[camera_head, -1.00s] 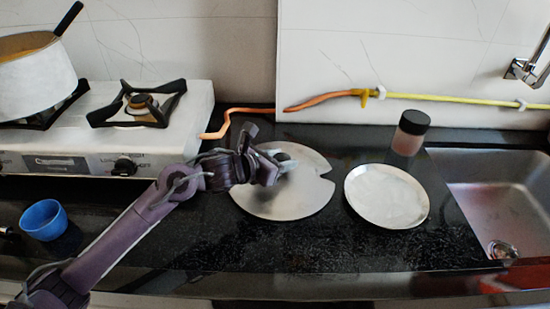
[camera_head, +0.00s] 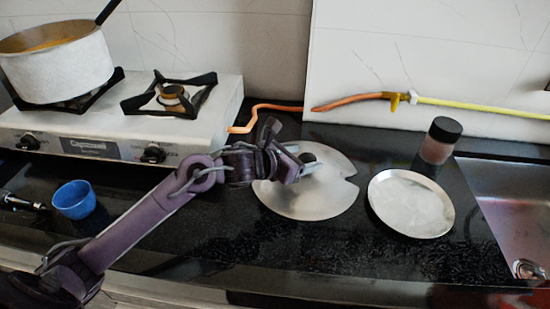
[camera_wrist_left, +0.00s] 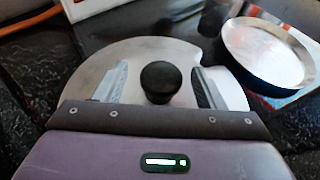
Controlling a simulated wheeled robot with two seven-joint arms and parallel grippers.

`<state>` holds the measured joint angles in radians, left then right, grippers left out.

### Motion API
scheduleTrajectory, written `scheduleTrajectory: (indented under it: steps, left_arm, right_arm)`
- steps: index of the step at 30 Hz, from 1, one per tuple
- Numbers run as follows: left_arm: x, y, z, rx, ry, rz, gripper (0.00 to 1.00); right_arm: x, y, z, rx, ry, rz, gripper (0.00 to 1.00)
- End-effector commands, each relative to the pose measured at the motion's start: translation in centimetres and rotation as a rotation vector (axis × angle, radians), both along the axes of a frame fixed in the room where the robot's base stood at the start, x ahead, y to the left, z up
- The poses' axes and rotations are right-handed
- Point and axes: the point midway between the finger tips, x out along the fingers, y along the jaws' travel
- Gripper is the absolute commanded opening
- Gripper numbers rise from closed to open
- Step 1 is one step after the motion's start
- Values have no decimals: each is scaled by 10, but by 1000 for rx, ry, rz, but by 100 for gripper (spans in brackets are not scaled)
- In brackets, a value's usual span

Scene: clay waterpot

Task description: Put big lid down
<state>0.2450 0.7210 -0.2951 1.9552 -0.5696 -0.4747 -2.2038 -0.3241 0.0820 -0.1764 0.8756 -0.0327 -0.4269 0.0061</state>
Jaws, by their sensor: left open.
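The big lid (camera_head: 325,203) is a round, flat metal disc with a notch in its right edge. It lies flat on the black counter, right of the stove. My left gripper (camera_head: 304,165) is just above the lid, beside its knob. In the left wrist view the black knob (camera_wrist_left: 160,82) stands between the two open fingers, with a gap on each side. The lid also shows around the knob in that view (camera_wrist_left: 90,75). My arm covers part of the lid's left side in the head view.
A round metal plate (camera_head: 411,203) lies right of the lid. A dark-capped jar (camera_head: 440,141) stands behind it, and a sink (camera_head: 520,225) is at far right. At left are a blue cup (camera_head: 74,199), a stove (camera_head: 120,150) and a white pot (camera_head: 62,72). The front counter is clear.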

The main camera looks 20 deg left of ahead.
Motion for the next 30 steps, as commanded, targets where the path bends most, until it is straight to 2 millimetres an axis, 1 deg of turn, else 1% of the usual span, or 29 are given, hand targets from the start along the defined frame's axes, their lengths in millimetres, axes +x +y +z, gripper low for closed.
scheduleTrajectory:
  steps: [1, 3, 6, 9, 12, 16, 21, 30]
  left_arm:
    - [-10, 6, 2, 8, 0, -2, 64]
    - [-24, 14, 7, 10, 0, -3, 64]
    - [-44, 22, 16, 13, 2, -6, 64]
    - [-58, 31, 22, 10, 3, -3, 64]
    - [-70, 36, 28, 7, 3, -5, 64]
    - [-79, 44, 33, 5, 3, -1, 64]
    - [-87, 47, 37, 5, 2, -4, 64]
    - [-89, 48, 39, 4, 1, -3, 64]
  right_arm:
    - [10, -4, 2, -14, -16, -4, 36]
    - [15, -2, 7, -21, -30, -2, 36]
    - [12, 2, 7, -17, -23, 0, 36]
    - [11, 3, 6, -17, -18, 0, 36]
    - [13, 4, 7, -17, -14, 0, 36]
    - [18, 4, 9, -16, -22, -1, 36]
    - [24, 2, 11, -19, -26, -1, 36]
    - [23, -4, 11, -27, -22, 1, 36]
